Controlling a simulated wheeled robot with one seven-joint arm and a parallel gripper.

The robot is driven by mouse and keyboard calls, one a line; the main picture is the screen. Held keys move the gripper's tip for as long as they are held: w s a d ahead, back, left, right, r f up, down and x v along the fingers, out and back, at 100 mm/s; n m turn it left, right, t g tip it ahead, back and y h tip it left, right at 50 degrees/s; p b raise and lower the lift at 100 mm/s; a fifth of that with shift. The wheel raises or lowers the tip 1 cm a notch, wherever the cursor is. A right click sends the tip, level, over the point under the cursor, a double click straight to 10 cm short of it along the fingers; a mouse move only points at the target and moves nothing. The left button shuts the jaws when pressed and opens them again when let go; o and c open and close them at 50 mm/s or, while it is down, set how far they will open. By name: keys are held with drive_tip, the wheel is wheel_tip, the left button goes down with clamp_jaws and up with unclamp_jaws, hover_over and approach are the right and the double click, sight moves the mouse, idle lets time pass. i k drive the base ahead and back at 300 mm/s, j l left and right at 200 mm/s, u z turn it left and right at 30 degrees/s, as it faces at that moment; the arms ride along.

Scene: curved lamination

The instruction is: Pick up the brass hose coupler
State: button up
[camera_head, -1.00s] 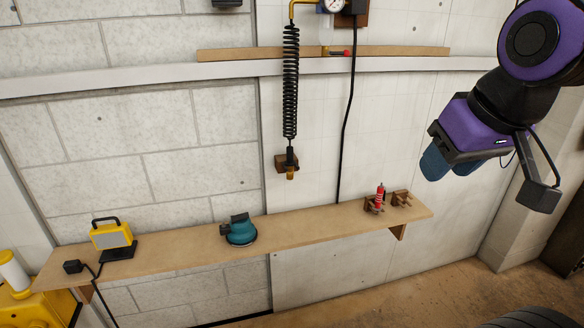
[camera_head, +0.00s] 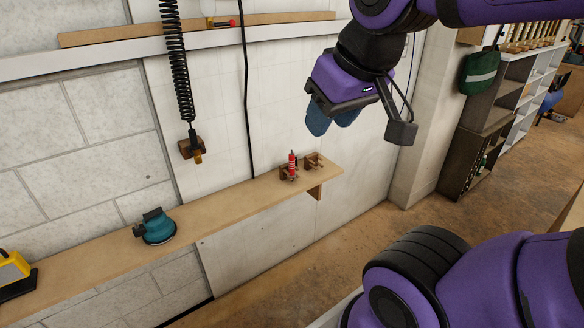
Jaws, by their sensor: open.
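The brass hose coupler (camera_head: 198,157) is the small brass-coloured end of the black coiled hose (camera_head: 176,75), which hangs down the wall. It sits at a brown wooden wall block (camera_head: 185,148), its tip showing below and in front of the block. My gripper (camera_head: 332,121) has blue fingertips pointing down. It is open and empty, right of the coupler in the picture and apart from it, above the right end of the shelf.
A wooden shelf (camera_head: 100,257) runs along the wall below the coupler. It holds a teal sander (camera_head: 157,228), a yellow lamp (camera_head: 12,268), and a red tool (camera_head: 292,165) in a wooden holder near another wooden holder (camera_head: 313,160). A black cable (camera_head: 246,95) hangs between hose and gripper.

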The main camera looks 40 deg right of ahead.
sight(195, 146)
drive_tip(key=i+j, duration=0.45)
drive_tip(key=i+j+z, duration=0.3)
drive_tip(key=z, duration=0.15)
drive_tip(key=i+j+z, duration=0.2)
drive_tip(key=j+z, duration=0.25)
drive_tip(key=z, duration=0.75)
drive_tip(key=k+j, duration=0.05)
